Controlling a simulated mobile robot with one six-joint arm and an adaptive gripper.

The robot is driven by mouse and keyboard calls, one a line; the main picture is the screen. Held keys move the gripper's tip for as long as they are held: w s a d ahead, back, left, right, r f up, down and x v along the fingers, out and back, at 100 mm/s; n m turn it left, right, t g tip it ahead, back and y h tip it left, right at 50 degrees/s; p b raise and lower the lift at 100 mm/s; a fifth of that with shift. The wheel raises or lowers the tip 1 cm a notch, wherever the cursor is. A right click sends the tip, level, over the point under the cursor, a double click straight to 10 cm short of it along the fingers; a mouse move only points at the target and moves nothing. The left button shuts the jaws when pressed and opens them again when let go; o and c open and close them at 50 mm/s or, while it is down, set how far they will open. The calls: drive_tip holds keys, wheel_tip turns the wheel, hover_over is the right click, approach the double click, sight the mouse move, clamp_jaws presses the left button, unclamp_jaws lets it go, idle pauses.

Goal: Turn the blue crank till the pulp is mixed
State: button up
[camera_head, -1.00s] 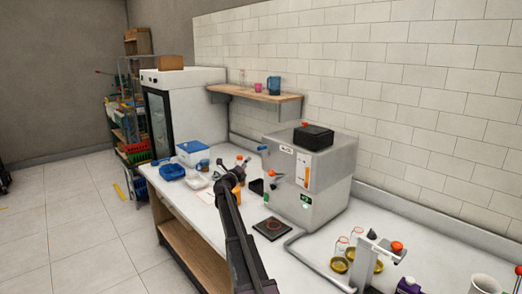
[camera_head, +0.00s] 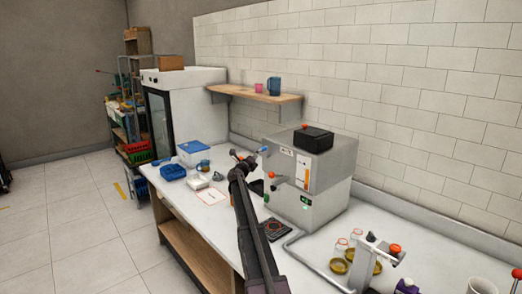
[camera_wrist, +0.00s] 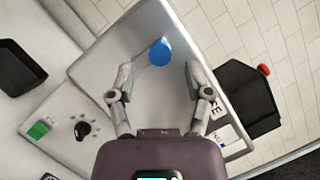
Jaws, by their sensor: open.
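The juicer (camera_head: 318,180) is a grey metal box standing on the white counter against the tiled wall. Its blue crank knob (camera_head: 264,150) shows at the upper left of the machine, just beside my gripper (camera_head: 243,157). In the wrist view, the round blue knob (camera_wrist: 160,52) lies ahead of my gripper (camera_wrist: 158,70), between the lines of the two fingers and in front of the metal panel. The fingers are spread and hold nothing. They look apart from the knob. The crank's arm and the pulp are hidden.
A black-topped hopper with a red knob (camera_head: 305,126) sits on the juicer. A black hot plate (camera_head: 273,229) lies before it. Blue containers (camera_head: 173,172) stand on the left counter. A wooden shelf (camera_head: 262,95) is on the wall. A press stand (camera_head: 366,258) is at right.

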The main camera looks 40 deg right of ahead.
drive_tip(key=shift+p+x, duration=0.3)
drive_tip(key=shift+x, duration=1.75)
clamp_jaws()
